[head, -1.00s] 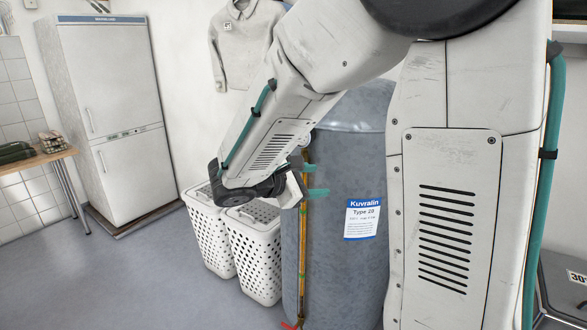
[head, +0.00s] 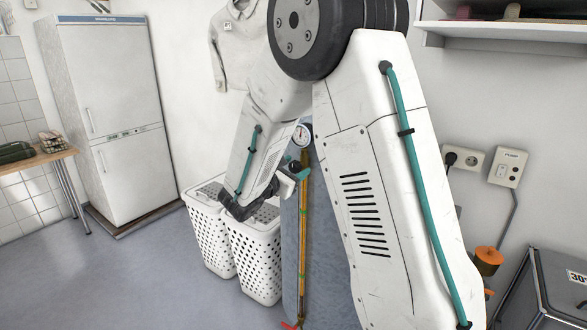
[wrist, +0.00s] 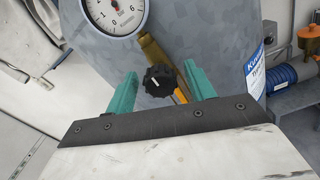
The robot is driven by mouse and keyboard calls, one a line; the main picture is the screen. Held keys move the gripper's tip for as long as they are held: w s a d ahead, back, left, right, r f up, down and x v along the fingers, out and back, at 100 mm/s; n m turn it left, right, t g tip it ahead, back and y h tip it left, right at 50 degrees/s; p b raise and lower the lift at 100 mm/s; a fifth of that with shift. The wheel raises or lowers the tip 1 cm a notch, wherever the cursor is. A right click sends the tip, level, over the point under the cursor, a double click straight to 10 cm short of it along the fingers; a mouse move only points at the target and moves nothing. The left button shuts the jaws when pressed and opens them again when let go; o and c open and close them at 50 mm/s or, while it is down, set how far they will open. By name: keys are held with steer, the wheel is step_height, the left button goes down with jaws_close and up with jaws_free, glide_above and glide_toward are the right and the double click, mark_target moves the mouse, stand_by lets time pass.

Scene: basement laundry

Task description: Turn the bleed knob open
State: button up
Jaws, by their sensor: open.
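The bleed knob (wrist: 159,81) is black and ribbed with a pale mark. It sits on a brass fitting (wrist: 152,48) on the grey tank (wrist: 200,30), which also shows in the head view (head: 328,260). My gripper (wrist: 160,69) is open. Its two teal fingers stand on either side of the knob in the wrist picture, with a gap on each side. Whether the tips reach the knob's depth I cannot tell. In the head view my gripper (head: 298,170) is beside the tank's upper pipe; the knob is not clear there.
A round gauge (wrist: 115,8) is above left of the knob. A brass pipe (head: 303,240) runs down the tank to a red handle (head: 290,325). White laundry baskets (head: 258,262) stand left of the tank. A metal box (head: 550,290) is at right. Floor at left is clear.

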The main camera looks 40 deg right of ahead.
steer(key=shift+d, duration=0.1)
steer(key=c, duration=1)
steer(key=shift+n, duration=0.3)
steer(key=n, duration=1)
steer(key=shift+f, duration=0.1)
steer(key=n, duration=0.5)
steer(key=shift+w, duration=0.1)
steer(key=n, duration=0.5)
steer(key=shift+f, duration=0.1)
steer(key=shift+n, duration=0.5)
